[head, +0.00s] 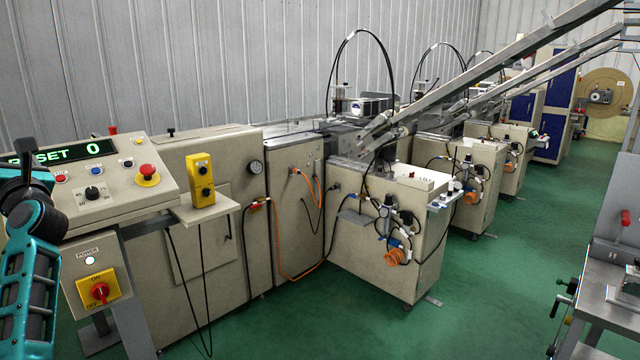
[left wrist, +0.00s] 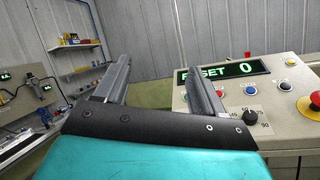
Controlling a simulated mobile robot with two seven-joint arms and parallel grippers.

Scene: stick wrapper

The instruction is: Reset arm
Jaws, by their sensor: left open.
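My left gripper (head: 28,165) is at the left edge of the head view, in front of the control panel (head: 118,190). In the left wrist view my left gripper (left wrist: 152,60) has its two fingers apart with nothing between them. The green display (head: 65,151) on the panel reads "SET 0", with its left part hidden by the gripper. It also shows in the left wrist view (left wrist: 228,72), right of the fingers, partly covered by one finger. My right gripper is not in view.
The panel carries a red emergency button (head: 148,174), a black dial (head: 93,193) and small buttons. A yellow button box (head: 201,180) sits on a shelf to its right. Below is a red-on-yellow power switch (head: 100,291). The green floor (head: 480,310) is open at right.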

